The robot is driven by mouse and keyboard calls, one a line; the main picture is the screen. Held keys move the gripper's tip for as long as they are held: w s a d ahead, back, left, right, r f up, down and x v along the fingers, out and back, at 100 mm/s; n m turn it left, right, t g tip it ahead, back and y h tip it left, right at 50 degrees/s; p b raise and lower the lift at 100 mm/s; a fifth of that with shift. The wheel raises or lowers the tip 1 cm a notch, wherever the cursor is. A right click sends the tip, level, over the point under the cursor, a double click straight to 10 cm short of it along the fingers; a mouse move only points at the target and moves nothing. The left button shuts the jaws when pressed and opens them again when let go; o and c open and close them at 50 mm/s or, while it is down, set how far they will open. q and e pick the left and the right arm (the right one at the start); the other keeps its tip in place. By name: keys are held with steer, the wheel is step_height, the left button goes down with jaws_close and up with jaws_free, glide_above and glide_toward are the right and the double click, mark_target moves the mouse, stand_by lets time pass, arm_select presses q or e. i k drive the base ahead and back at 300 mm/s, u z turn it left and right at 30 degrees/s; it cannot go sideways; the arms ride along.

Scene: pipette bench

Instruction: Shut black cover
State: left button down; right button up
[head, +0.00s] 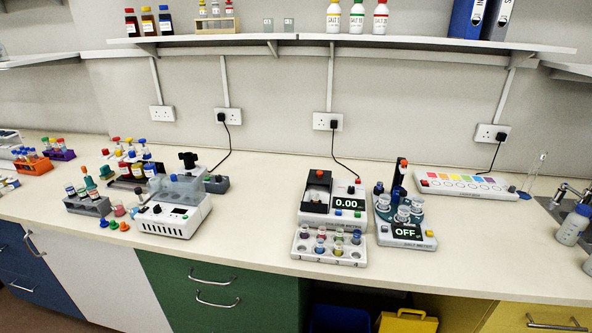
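A black cover (317,183) with a red knob sits on the left part of a white meter (338,218) in the middle of the bench. It appears raised behind a dark opening, but the view is too small to be sure of its angle. The meter's display (349,203) reads 0.00. Neither of my grippers shows in the head view.
A rack of colored-cap vials (329,247) stands right in front of the meter. A device reading OFF (406,233) stands close on its right. A white device with a clear lid (175,208) stands left. Bare bench (255,218) lies between.

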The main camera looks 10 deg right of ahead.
mark_target(316, 176)
steer(key=i, duration=0.95)
steer(key=z, duration=1.4)
